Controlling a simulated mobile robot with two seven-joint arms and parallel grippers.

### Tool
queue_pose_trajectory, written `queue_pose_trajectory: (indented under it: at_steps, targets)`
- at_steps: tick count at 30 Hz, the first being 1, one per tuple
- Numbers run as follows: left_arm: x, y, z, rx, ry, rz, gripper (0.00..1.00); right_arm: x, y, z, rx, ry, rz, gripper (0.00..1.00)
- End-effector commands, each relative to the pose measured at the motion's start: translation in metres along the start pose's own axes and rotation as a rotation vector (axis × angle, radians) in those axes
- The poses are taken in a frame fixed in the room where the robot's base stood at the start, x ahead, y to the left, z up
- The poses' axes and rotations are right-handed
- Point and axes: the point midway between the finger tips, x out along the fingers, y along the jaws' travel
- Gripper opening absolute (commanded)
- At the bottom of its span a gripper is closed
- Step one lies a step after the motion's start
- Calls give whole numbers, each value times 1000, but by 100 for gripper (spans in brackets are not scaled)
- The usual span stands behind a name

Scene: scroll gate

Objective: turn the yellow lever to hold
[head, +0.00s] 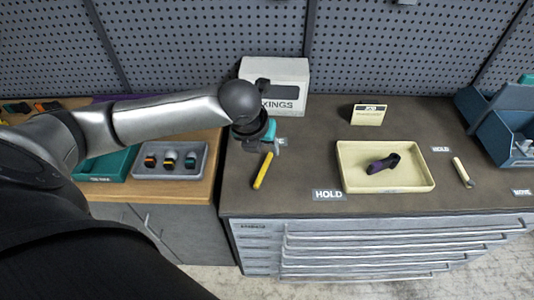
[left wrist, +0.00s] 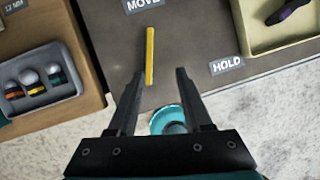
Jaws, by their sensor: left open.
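The yellow lever (head: 263,171) lies on the dark counter top near its left edge, slanting a little. In the left wrist view the lever (left wrist: 150,55) is a narrow bar with one end near a MOVE label (left wrist: 143,4). A HOLD label (head: 328,195) is to the lever's right at the front edge; it also shows in the left wrist view (left wrist: 227,66). My left gripper (head: 275,143) is open beside the lever's far end in the head view. In the wrist view the lever's lower end appears between the fingertips (left wrist: 160,72); contact cannot be told. My right gripper is out of view.
A cream tray (head: 428,187) holds a dark purple-handled object (head: 383,164). A pale lever (head: 462,172) with another HOLD label (head: 440,149) is at the right. A white box (head: 290,72) stands behind my gripper. A grey tray (head: 140,174) sits on the wooden bench at the left.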

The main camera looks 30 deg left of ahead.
Motion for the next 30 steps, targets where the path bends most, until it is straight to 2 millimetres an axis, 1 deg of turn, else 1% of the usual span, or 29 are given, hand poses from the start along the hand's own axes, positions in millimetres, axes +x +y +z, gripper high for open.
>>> queue_pose_trajectory:
  at_steps: [1, 5, 8, 10, 14, 24, 30]
  targets:
    - [-6, 7, 7, 54, -3, 17, 50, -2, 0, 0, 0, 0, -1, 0]
    - [-11, 15, 12, 136, 1, 35, 50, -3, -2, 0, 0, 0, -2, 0]
    - [-7, 17, 13, 151, 4, 38, 50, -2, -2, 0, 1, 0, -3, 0]
    - [1, 16, 12, 150, 4, 37, 50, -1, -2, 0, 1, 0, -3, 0]
    - [22, 17, 11, 149, 5, 37, 50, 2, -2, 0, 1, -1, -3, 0]
    - [85, 19, 11, 147, 4, 36, 50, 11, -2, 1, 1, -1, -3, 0]
    - [116, 20, 12, 147, 2, 37, 50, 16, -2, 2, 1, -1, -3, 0]
